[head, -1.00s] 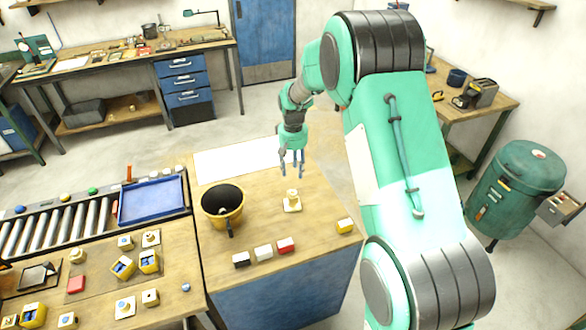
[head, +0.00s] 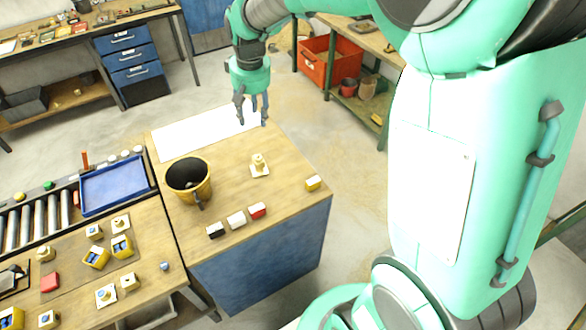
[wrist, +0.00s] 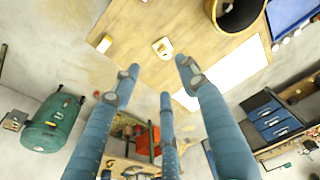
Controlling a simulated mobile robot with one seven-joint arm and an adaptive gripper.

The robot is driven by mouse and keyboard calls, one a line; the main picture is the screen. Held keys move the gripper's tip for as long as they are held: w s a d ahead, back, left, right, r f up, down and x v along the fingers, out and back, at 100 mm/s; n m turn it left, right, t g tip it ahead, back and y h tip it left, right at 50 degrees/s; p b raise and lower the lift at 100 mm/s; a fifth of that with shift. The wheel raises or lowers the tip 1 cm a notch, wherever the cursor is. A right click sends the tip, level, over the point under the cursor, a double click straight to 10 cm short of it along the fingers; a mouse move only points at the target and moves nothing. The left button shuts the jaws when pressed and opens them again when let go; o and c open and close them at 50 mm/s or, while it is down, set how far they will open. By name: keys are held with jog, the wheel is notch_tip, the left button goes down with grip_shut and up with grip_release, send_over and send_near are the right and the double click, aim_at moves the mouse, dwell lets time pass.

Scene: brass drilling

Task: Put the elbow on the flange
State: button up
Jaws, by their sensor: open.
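A small brass-coloured fitting on a white square plate (head: 259,170), perhaps the flange, stands on the wooden table. It also shows in the wrist view (wrist: 162,48). A small yellow block with a pale part (head: 312,183) lies to its right, near the table edge; it shows in the wrist view too (wrist: 104,44). I cannot tell for sure which piece is the elbow. My gripper (head: 253,119) is open and empty, above the table's far edge by the end of the white sheet. Its fingers (wrist: 158,75) are apart, with nothing between them.
A yellow bucket with a dark inside (head: 188,181) stands left of the plate. Black, white and red blocks (head: 236,219) line the front. A white sheet (head: 203,130) lies at the back. A blue tray (head: 115,187) and several fittings are at the left.

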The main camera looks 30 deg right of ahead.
jog(key=s+a+r+t, duration=0.1)
jog(key=s+a+r, duration=0.1)
jog(key=s+r, duration=0.45)
jog(key=s+a+r+t, duration=0.1)
jog(key=s+r, duration=0.2)
jog(key=s, duration=0.6)
jog(key=s+a+t, duration=0.1)
jog(key=s+a, duration=0.1)
jog(key=s, duration=1.3)
jog(key=shift+s+r+t, duration=0.15)
jog(key=shift+s+t, duration=0.15)
jog(key=shift+s, duration=0.1)
notch_tip(320, 180, down, 9)
jog(key=b, duration=0.9)
